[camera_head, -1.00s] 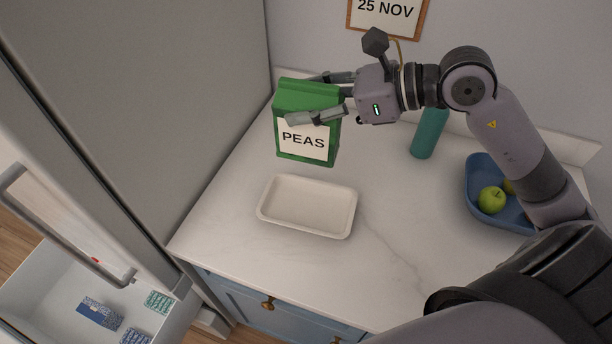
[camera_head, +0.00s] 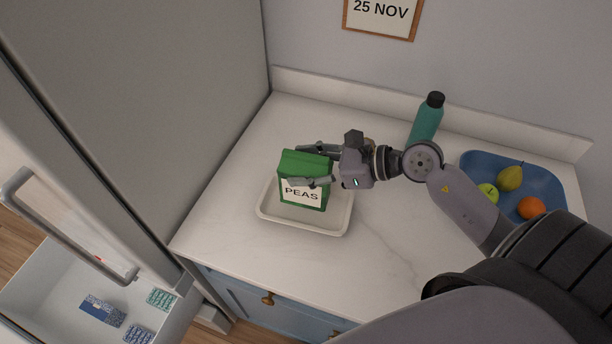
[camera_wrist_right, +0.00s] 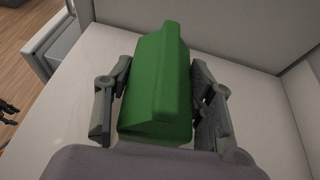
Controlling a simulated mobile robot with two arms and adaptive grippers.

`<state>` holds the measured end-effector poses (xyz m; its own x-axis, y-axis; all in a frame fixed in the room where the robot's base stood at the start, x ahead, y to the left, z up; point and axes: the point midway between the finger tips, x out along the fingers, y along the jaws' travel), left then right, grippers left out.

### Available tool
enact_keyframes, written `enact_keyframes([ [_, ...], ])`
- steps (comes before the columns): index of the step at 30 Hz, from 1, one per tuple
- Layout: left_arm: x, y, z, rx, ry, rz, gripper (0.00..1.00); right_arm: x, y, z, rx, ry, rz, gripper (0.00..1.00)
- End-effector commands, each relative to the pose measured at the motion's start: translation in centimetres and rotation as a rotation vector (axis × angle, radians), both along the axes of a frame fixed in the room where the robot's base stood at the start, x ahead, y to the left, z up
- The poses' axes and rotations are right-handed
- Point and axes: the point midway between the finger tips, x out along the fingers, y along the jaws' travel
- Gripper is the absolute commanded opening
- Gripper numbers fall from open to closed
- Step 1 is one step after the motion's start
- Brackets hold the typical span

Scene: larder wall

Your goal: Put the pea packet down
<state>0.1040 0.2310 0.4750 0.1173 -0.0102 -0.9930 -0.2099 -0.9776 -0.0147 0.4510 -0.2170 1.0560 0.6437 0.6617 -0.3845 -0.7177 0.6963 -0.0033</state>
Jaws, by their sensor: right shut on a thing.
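The green pea packet (camera_head: 304,194) is upright, with its white PEAS label facing the head camera. In the head view it stands within the outline of the white tray (camera_head: 334,227); I cannot tell whether its base touches the tray floor. My right gripper (camera_head: 317,166) comes from the right and is shut on the packet, one finger on each side. In the right wrist view the packet (camera_wrist_right: 157,85) sits between both fingers. The tray is hidden in the wrist view. My left gripper does not show clearly in the head view.
A teal bottle (camera_head: 426,121) stands behind my right arm. A blue fruit tray (camera_head: 550,185) with fruit is at the right. The fridge (camera_head: 150,100) bounds the counter (camera_head: 225,220) on the left. An open drawer (camera_head: 60,270) with small boxes is at lower left.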

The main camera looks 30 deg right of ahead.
Motion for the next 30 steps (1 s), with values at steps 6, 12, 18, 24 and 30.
enact_keyframes([
  [6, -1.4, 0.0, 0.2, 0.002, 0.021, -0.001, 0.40, 0.0, 0.0, -3.0, 0.005, 0.001, -0.002, 0.01],
  [12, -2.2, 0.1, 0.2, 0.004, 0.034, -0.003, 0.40, 0.0, 0.0, -3.8, 0.001, -0.001, 0.000, 0.01],
  [18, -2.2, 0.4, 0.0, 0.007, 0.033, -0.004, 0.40, 0.0, 0.0, -3.9, 0.001, -0.001, 0.000, 0.01],
  [24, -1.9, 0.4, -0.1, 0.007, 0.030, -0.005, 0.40, 0.0, 0.0, -4.2, 0.001, 0.002, 0.000, 0.57],
  [30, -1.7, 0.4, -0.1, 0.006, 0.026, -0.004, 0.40, 0.0, 0.0, -4.2, 0.001, 0.002, 0.000, 0.70],
])
